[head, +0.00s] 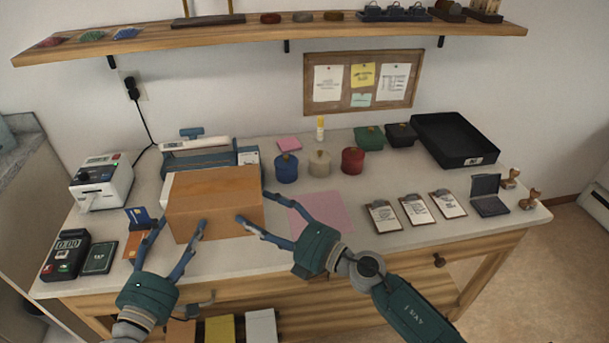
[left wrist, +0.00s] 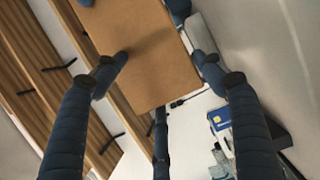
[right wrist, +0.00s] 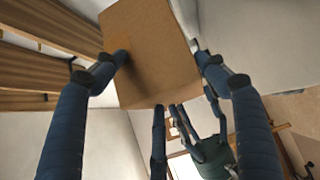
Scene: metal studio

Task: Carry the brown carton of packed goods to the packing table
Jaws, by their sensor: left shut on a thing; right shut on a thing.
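The brown carton (head: 205,190) is a closed box in front of the blue-and-white machine, over the left part of the white-topped table (head: 395,245). I cannot tell if its base touches the tabletop. My left gripper (head: 184,222) is shut on the carton's near left part. My right gripper (head: 252,206) is shut on its right end. The carton also shows between the fingers in the left wrist view (left wrist: 150,60) and in the right wrist view (right wrist: 150,50). Its underside and contents are hidden.
A card terminal (head: 66,255) and label printer (head: 101,182) stand left of the carton. A pink sheet (head: 318,212) lies to its right. Lidded pots (head: 319,163), clipboards (head: 414,209) and a black tray (head: 452,140) occupy the table's middle and right. A wooden shelf (head: 270,33) hangs above.

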